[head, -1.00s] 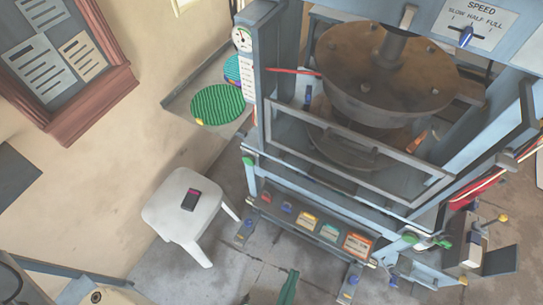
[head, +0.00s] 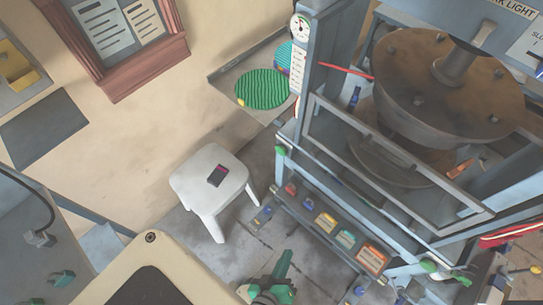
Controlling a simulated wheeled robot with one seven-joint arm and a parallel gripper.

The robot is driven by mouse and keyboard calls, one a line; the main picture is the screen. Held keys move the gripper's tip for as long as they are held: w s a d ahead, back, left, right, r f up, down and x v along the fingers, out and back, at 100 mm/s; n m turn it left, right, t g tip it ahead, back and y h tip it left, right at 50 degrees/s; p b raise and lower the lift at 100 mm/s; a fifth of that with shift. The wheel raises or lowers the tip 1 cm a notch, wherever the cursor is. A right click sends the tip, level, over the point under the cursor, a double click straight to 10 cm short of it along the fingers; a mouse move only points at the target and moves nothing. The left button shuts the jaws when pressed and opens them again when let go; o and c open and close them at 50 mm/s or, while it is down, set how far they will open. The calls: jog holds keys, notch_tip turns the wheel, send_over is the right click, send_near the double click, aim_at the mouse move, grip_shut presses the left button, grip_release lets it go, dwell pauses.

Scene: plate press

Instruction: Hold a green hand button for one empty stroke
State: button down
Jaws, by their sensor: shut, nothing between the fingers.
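One green hand button (head: 280,150) sits at the front left corner of the blue press frame (head: 318,75). Another green, rounded piece, which looks like the second hand button (head: 429,265), is at the front right corner. My gripper (head: 286,257) appears at the bottom edge as a green, narrow shape, shut and empty, over the floor below the press front. It is apart from both buttons in the picture. Its rear part is cut off by the frame edge. The round press plate (head: 425,95) is behind a grey guard frame (head: 385,150).
A white stool (head: 230,190) with a dark phone-like device (head: 217,175) stands left of the press. Coloured boxes (head: 345,238) line the press front. A shelf with a green ribbed disc (head: 262,89) is at the wall. Floor shows between stool and press.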

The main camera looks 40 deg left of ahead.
aim_at(278, 150)
jog(key=w+a+f+n+h, duration=0.3)
jog(key=w+a+f+n, duration=0.75)
jog(key=n, duration=0.55)
jog(key=a+r+n+t, duration=0.3)
jog(key=a+r, duration=0.3)
jog(key=a, duration=0.2)
jog(key=w+a+r+n+t, duration=0.1)
jog(key=a+r+n+t, duration=0.2)
jog(key=a+r+n, duration=0.2)
jog(key=a+r, duration=0.1)
jog(key=a, duration=0.2)
jog(key=shift+a+h, duration=0.25)
jog(key=shift+h, duration=0.15)
jog(key=shift+w, duration=0.15)
jog(key=w, duration=0.9)
jog(key=w+d, duration=0.1)
jog(key=w, duration=0.3)
jog(key=shift+w, duration=0.4)
